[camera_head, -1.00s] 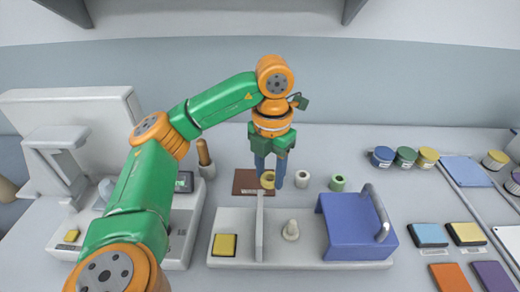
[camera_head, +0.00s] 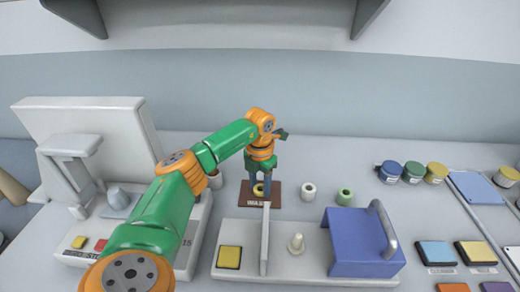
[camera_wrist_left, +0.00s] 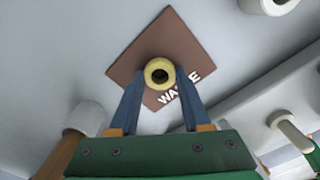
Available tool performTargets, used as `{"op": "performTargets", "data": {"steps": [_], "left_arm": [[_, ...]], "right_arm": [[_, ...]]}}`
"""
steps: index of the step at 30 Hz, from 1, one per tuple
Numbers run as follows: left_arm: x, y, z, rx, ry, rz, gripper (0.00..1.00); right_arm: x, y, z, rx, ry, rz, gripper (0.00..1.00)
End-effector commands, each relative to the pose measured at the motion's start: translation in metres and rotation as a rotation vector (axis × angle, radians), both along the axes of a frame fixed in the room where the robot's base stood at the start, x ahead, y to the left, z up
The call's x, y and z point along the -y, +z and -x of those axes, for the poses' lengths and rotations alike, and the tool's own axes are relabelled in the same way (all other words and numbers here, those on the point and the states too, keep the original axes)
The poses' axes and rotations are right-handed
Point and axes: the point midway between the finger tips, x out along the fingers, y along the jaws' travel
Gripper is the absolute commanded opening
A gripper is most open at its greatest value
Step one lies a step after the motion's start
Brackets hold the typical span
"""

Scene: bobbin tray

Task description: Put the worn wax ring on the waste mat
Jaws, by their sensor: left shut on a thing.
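The worn wax ring is a pale yellow ring (camera_head: 258,190) with a dark hole, and it also shows in the left wrist view (camera_wrist_left: 158,63). My left gripper (camera_head: 263,189) points down and is shut on the ring, with one blue finger on each side of it. The ring is over the middle of the brown waste mat (camera_head: 275,200), whose white lettering is partly covered in the left wrist view (camera_wrist_left: 190,48). I cannot tell whether the ring touches the mat. My right gripper is not in view.
A white ring (camera_head: 308,192) and a green ring (camera_head: 344,197) stand right of the mat. In front is a pale tray with an upright divider (camera_head: 265,240), a peg (camera_head: 296,243) and a blue block with a handle (camera_head: 358,245). Several jars (camera_head: 413,172) stand farther right.

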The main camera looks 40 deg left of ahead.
Motion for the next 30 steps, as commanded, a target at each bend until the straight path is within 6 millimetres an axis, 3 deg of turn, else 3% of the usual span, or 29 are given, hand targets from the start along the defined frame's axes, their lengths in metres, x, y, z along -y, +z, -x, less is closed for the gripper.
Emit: {"op": "performTargets", "data": {"steps": [3, 4, 6, 7, 15, 19, 30], "left_arm": [[0.0, -0.004, 0.0, -0.001, 0.0, 0.0, 0.0], [0.0, -0.003, 0.0, 0.0, 0.0, 0.0, 0.56], [0.0, -0.003, 0.0, 0.0, 0.0, 0.0, 0.75], [0.0, -0.003, 0.0, 0.0, 0.0, 0.0, 0.78], [0.0, -0.002, 0.0, 0.0, 0.001, 0.0, 0.78], [0.0, 0.009, -0.001, 0.003, 0.001, 0.001, 0.78], [0.001, 0.101, -0.001, 0.004, 0.001, 0.001, 0.78]], "right_arm": [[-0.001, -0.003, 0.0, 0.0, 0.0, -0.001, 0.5], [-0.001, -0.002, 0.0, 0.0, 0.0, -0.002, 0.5], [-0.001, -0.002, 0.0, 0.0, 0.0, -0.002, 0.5], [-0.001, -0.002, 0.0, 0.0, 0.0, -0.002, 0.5], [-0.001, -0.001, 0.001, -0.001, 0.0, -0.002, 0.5], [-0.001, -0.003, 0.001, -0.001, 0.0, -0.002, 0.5], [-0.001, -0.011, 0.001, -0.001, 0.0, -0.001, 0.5]]}}
